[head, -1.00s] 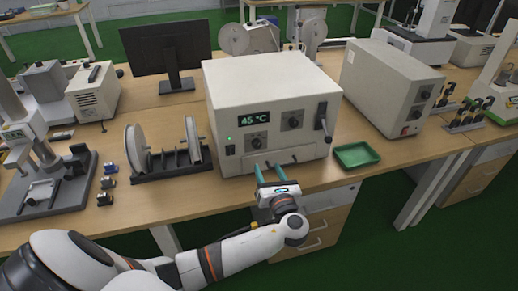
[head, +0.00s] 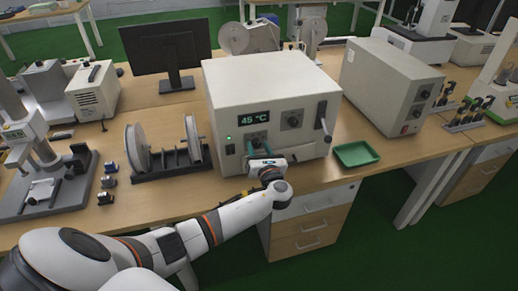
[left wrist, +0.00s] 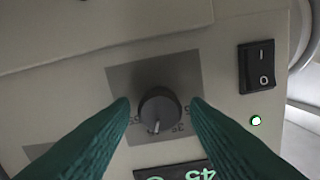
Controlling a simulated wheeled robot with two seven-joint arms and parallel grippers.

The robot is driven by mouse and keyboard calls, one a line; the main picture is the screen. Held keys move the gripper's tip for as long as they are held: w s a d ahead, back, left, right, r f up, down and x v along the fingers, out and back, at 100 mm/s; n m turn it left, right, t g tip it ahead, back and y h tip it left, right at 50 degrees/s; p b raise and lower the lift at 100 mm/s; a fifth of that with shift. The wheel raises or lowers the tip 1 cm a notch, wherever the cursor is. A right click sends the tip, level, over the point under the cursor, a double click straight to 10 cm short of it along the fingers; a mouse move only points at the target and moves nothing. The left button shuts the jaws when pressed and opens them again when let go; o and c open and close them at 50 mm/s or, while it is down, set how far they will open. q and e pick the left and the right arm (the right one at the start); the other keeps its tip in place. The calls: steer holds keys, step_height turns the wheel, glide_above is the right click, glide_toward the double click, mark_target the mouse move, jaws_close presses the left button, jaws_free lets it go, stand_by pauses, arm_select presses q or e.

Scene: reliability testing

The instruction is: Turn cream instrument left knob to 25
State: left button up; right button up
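The cream instrument (head: 270,80) stands on the bench, its green display (head: 255,117) reading 45 °C. Its left knob is mostly hidden behind my gripper in the head view. In the left wrist view the dark round knob (left wrist: 160,109) sits on a grey scale plate, its white pointer mark toward the bottom of the picture, beside upside-down numbers. The display edge (left wrist: 175,173) shows below it. My left gripper (head: 259,147) is at the front panel. Its green fingers (left wrist: 160,101) are open on either side of the knob, with a visible gap on each side. My right gripper is not in view.
The instrument's right knob (head: 292,121) and a lever handle (head: 321,115) are to the right. A black power switch (left wrist: 257,66) and lit green lamp (left wrist: 255,120) are near the left knob. A green tray (head: 356,154) and a reel stand (head: 165,160) flank the instrument.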

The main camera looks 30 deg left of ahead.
arm_select(q)
steer(key=c, duration=0.7)
steer(key=shift+f+n, duration=0.1)
steer(key=shift+n, duration=0.3)
steer(key=n+b, duration=0.1)
steer(key=n, duration=0.1)
steer(key=shift+f+n, duration=0.1)
steer(key=shift+n, duration=0.3)
steer(key=n+b, duration=0.2)
steer(key=n, duration=0.1)
steer(key=shift+n, duration=0.4)
steer(key=n+b, duration=0.3)
steer(key=n, duration=0.2)
steer(key=shift+f+b, duration=0.1)
steer(key=shift+b, duration=0.25)
steer(key=n+b, duration=0.2)
steer(key=n, duration=0.1)
steer(key=shift+n, duration=0.3)
steer(key=shift+n+b, duration=0.9)
steer(key=shift+n, duration=0.1)
steer(key=shift+r, duration=0.2)
